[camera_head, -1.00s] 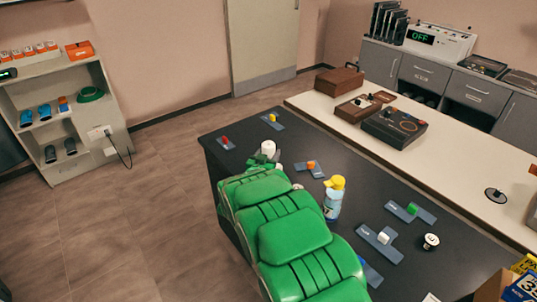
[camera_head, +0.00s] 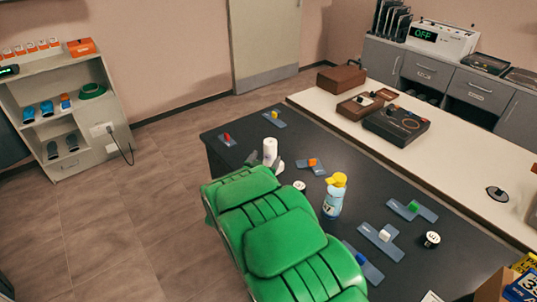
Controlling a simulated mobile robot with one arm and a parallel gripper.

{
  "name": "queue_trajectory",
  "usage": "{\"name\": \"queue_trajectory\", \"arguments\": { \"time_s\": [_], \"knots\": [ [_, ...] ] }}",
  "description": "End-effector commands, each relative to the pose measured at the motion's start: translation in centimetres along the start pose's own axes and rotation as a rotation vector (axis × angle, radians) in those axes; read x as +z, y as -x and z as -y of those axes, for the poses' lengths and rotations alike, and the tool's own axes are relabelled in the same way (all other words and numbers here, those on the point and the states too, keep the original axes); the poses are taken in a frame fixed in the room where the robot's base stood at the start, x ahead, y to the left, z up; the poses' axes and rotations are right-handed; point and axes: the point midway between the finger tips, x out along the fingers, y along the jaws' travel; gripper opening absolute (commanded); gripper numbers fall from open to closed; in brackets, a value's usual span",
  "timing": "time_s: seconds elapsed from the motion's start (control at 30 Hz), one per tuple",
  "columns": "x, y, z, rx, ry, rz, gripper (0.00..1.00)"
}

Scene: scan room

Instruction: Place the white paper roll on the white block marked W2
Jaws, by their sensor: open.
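The white paper roll (camera_head: 270,149) stands upright near the far left part of the dark table. My gripper (camera_head: 265,161), at the far end of my green arm, is open, with its grey fingers low beside the roll. Whether they touch it is too small to tell, and my arm hides part of the gripper. A white block (camera_head: 384,235) sits on a blue-grey plate toward the right of the table; its marking is not readable, so I cannot tell if it is W2.
A yellow-capped spray bottle (camera_head: 334,196) stands mid-table, right of my arm. Plates with red (camera_head: 227,138), yellow (camera_head: 274,115), orange (camera_head: 312,162) and green (camera_head: 413,206) blocks lie around. A black-and-white round object (camera_head: 431,240) stands right of the white block.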

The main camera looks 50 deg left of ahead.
Motion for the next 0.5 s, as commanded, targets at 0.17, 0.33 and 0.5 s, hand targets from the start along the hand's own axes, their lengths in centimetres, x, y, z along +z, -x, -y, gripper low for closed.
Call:
{"name": "queue_trajectory", "arguments": {
  "time_s": [0.17, 0.33, 0.5],
  "knots": [
    [-0.1, 3.0, 0.1, -0.001, 0.002, -0.001, 0.80],
    [0.0, 5.1, 0.1, -0.002, 0.001, 0.001, 0.80],
    [0.1, 6.1, 0.0, -0.001, 0.003, 0.002, 0.80]
  ]
}}
